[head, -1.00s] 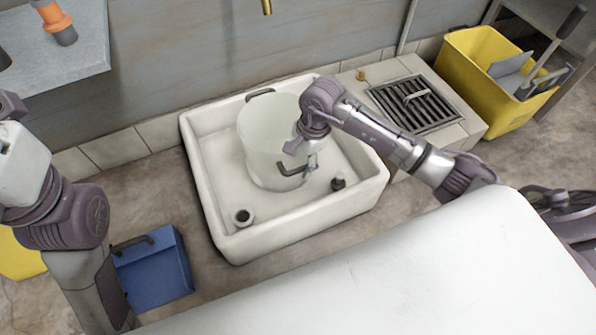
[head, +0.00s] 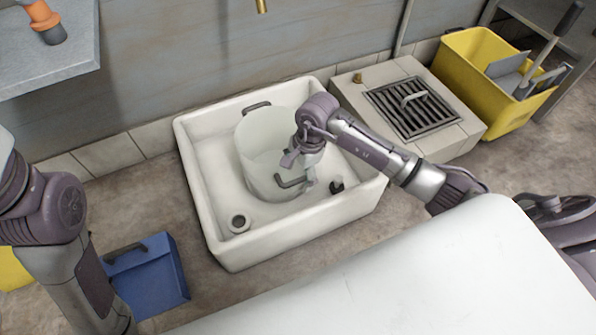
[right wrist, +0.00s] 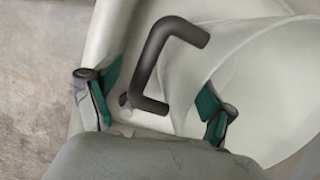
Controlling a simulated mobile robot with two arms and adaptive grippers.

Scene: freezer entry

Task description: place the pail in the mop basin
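The pale, translucent pail (head: 262,155) stands upright inside the white mop basin (head: 222,254), within its walls. The pail has a dark handle on its near side (head: 291,182) and another at the back rim. My right gripper (head: 305,180) is at the near handle. In the right wrist view the dark handle (right wrist: 152,62) lies between my right gripper's (right wrist: 160,105) two teal-padded fingers, which are spread apart and not closed on it. The pail's pale wall (right wrist: 265,75) fills the right of that view. My left arm shows at the left edge of the head view; its gripper is out of view.
A drain grate (head: 412,108) on a tiled block adjoins the basin's right side. A yellow bin (head: 470,70) with tools stands beyond it. A blue box (head: 148,278) sits on the floor at left. A grey shelf (head: 75,65) holds an orange-and-grey item. A brass spout hangs above.

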